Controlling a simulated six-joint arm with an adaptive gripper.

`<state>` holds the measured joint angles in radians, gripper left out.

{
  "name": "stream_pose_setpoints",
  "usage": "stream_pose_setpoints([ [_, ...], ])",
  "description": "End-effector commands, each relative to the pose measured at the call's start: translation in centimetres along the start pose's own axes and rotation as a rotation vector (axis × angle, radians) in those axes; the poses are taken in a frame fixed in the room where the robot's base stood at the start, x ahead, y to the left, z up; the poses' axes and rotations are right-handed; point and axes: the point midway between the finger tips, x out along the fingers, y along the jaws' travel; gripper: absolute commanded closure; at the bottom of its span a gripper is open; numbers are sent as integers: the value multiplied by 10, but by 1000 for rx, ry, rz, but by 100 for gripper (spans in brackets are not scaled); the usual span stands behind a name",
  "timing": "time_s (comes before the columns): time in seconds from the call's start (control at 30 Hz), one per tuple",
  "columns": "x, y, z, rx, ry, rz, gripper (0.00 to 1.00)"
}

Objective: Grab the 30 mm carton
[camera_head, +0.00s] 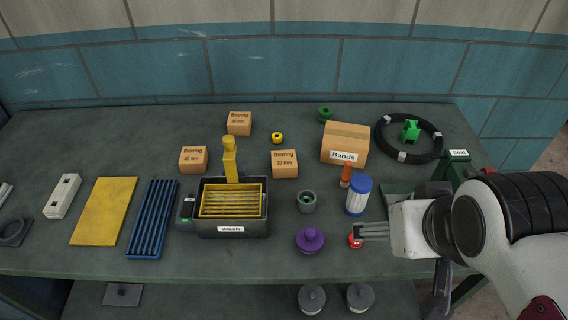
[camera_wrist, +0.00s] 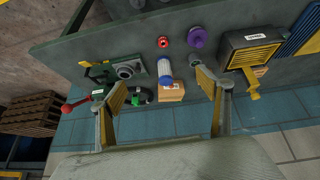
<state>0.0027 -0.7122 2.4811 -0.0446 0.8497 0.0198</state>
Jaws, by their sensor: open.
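Three small tan cartons marked "Bearing" stand on the bench in the head view. The one right of the wash tub (camera_head: 233,222) seems to read 30 mm; I take it as the 30 mm carton (camera_head: 284,164). The left carton (camera_head: 194,159) seems to read 40 mm. The size on the back carton (camera_head: 239,123) is hard to read. My gripper (camera_head: 372,231) is at the right, over the front of the bench, well apart from the cartons. In the wrist view my gripper (camera_wrist: 162,88) is open, with nothing between its fingers. No bearing carton is clearly visible there.
A blue-capped jar (camera_head: 358,196), an orange-red upright piece (camera_head: 346,175), a grey cup (camera_head: 307,202) and a purple knob (camera_head: 310,239) stand between my gripper and the carton. The Bands box (camera_head: 345,144) is right of it; a yellow ring (camera_head: 277,138) lies behind.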

Motion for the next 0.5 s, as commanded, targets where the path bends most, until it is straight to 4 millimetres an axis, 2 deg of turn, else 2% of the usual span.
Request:
stream_pose_setpoints([
  [0.17, 9, 17, -39, -19, 59, 61, 23],
  [0.5, 31, 43, -137, -103, 223, 163, 23],
])
